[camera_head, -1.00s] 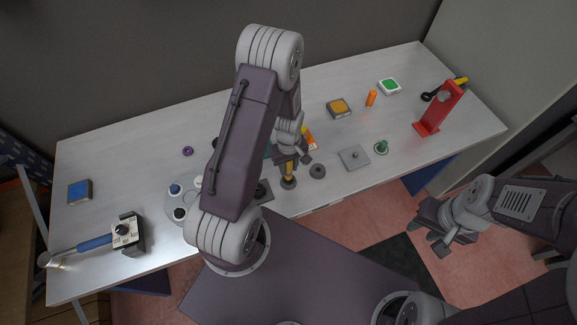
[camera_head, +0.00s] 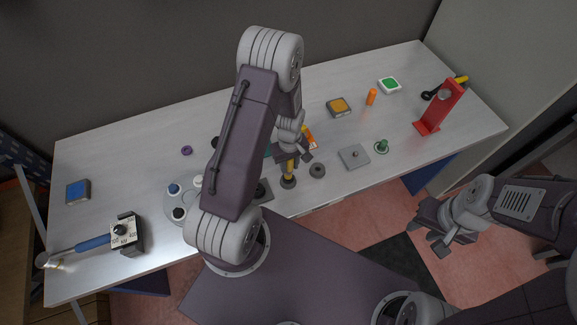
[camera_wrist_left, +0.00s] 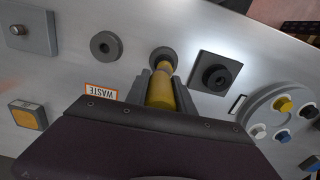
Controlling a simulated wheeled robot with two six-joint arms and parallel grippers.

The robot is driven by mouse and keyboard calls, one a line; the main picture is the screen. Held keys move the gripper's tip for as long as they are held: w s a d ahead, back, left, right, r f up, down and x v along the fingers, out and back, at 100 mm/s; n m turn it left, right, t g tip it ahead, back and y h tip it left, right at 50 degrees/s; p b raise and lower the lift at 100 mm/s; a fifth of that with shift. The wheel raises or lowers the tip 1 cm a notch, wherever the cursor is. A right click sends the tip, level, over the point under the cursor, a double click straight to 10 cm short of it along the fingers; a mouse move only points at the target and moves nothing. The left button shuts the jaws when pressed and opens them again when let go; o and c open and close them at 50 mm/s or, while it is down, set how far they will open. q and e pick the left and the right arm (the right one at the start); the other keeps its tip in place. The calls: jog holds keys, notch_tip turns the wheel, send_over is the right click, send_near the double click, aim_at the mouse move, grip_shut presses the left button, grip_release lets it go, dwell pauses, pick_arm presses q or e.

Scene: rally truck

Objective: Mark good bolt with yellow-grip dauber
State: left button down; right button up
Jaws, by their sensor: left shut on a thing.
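My left gripper (camera_head: 291,158) is shut on the yellow-grip dauber (camera_head: 289,168), which is upright over a dark round base (camera_head: 288,182). The left wrist view also shows the yellow grip (camera_wrist_left: 160,91) between the fingers and the dark round base (camera_wrist_left: 163,57) at its end. Whether the dauber's tip is still inside the base is hidden. A grey square plate with a small stud (camera_head: 354,156) lies to the right. A dark square block with a round black piece (camera_wrist_left: 216,75) is beside the dauber. I cannot tell which holds the good bolt. My right gripper (camera_head: 438,242) is open and empty, off the table's front edge.
A dark ring (camera_head: 317,171) lies close to the dauber. A WASTE label (camera_wrist_left: 101,91) is nearby. A round tray with several coloured caps (camera_wrist_left: 284,113) is on the other side. A red stand (camera_head: 438,110), green button (camera_head: 389,86) and blue-handled tool (camera_head: 93,243) are farther off.

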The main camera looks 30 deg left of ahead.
pick_arm(q)
jog(key=shift+s, duration=0.1)
jog(key=shift+s+d+f, duration=0.1)
jog(key=shift+s, duration=0.75)
jog(key=shift+w, duration=0.85)
jog(key=shift+s, duration=0.75)
jog(key=shift+w, duration=0.1)
jog(key=shift+w, duration=0.8)
